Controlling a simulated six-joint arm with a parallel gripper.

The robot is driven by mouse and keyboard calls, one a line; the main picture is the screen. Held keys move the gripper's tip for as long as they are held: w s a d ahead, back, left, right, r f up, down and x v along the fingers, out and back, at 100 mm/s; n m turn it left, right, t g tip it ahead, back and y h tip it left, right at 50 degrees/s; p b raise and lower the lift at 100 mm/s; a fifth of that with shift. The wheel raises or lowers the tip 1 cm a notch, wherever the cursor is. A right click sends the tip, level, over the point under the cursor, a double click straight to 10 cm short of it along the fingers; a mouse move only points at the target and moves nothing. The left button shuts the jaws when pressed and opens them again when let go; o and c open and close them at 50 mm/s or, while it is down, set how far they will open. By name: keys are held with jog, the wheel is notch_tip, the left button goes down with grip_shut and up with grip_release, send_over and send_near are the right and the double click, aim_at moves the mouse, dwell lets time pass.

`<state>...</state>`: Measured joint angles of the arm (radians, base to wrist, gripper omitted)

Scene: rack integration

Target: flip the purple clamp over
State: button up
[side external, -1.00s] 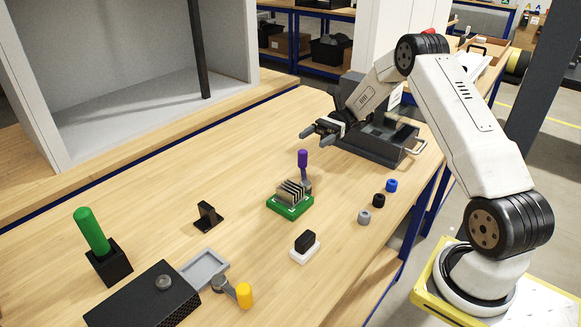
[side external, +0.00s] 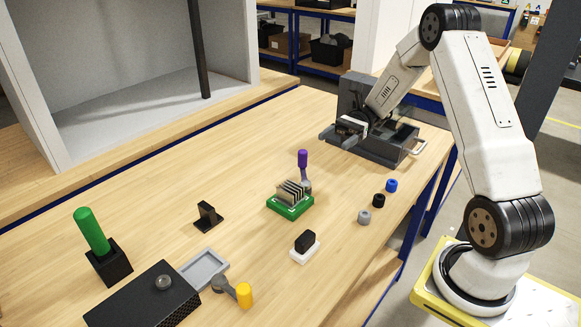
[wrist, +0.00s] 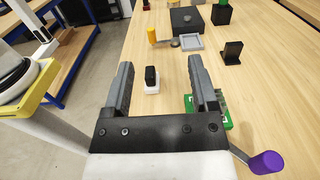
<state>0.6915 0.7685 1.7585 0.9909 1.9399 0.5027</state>
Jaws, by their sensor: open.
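The purple clamp (side external: 303,160) has a purple grip on a grey metal lever. In the side view the grip stands up at the back of a green board (side external: 289,208) with a grey finned heat sink (side external: 291,190). In the wrist view the purple grip (wrist: 267,162) is at the lower right, outside the jaws; its lever runs left behind my gripper body. My gripper (wrist: 162,68) is open and empty. In the side view my gripper (side external: 338,131) is above the table, behind and right of the clamp and apart from it. The right finger partly hides the board (wrist: 224,112).
A dark grey open bin (side external: 374,146) stands behind the clamp. Blue (side external: 391,185), black and grey small cylinders lie to its right. A white-and-black block (side external: 305,247) is in front. A yellow-gripped clamp (side external: 244,296) sits by a grey tray (side external: 204,268) at the front.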

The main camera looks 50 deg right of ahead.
jog(key=shift+d+f, duration=0.1)
jog(key=c, duration=0.7)
jog(key=shift+w+d+f+h, duration=0.15)
jog(key=shift+w+d+h, duration=0.05)
jog(key=shift+d+h, duration=0.1)
grip_shut()
jog(key=w+d+f+m+t+h, duration=0.2)
jog(key=d+m+h, duration=0.1)
jog(key=d, duration=0.5)
jog(key=w+d+f+m+t+h, duration=0.2)
jog(key=d+h, duration=0.4)
jog(key=d, duration=0.3)
jog(key=shift+w+d+f+m+h, duration=0.15)
jog(key=shift+w+f+m+h, duration=0.25)
jog(key=shift+w, duration=0.35)
